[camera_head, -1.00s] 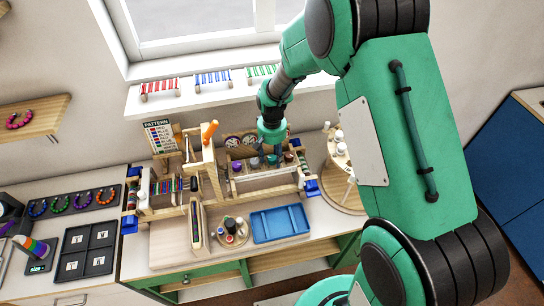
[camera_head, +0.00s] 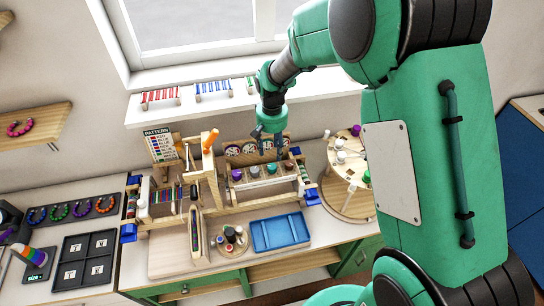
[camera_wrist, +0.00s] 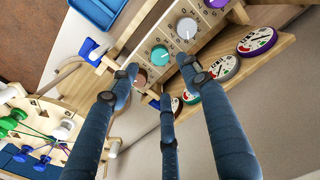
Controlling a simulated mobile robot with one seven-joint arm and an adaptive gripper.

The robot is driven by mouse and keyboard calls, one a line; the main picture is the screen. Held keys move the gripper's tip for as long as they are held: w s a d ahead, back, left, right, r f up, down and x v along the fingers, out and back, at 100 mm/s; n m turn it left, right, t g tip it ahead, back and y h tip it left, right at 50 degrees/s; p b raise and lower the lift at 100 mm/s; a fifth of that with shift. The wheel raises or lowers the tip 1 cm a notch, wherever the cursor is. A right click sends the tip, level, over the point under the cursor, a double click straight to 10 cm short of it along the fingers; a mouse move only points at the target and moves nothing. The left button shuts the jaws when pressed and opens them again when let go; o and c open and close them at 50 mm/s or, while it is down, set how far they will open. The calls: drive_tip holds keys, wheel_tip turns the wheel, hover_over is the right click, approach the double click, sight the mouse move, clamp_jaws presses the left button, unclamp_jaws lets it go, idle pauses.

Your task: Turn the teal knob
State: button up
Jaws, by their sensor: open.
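The teal knob (camera_wrist: 160,54) is in a row on a light wooden panel, between a grey-white knob (camera_wrist: 187,28) and a brownish knob (camera_wrist: 138,78). In the head view the teal knob (camera_head: 271,168) shows just below my fingertips. My gripper (camera_head: 269,148) is open and empty, pointing down over the row. In the wrist view its blue fingers (camera_wrist: 158,76) are spread, with the teal knob visible beyond and between the two outer tips. I see no contact with it; the exact gap cannot be told.
A purple knob (camera_head: 237,175) ends the row. Round dials (camera_wrist: 257,40) stand behind the knobs. A wooden frame with an orange-topped post (camera_head: 209,139) rises at left. A round wooden board with pegs (camera_head: 345,190) is at right, and a blue tray (camera_head: 280,232) lies in front.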

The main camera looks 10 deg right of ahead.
drive_tip(key=shift+r, duration=1.2)
drive_tip(key=s+d+r+t+b, duration=0.3)
drive_tip(key=s+r+b, duration=0.2)
drive_tip(key=s+r, duration=0.95)
drive_tip(key=s+d+t+b, duration=0.1)
drive_tip(key=s+b, duration=0.1)
drive_tip(key=s, duration=0.7)
drive_tip(key=s+d+r+n+t+b, duration=0.1)
drive_tip(key=s+b, duration=0.1)
drive_tip(key=s, duration=0.6)
drive_tip(key=shift+s+r+t, duration=0.25)
drive_tip(key=shift+s+t, duration=0.05)
drive_tip(key=shift+s, duration=0.05)
idle(3.3)
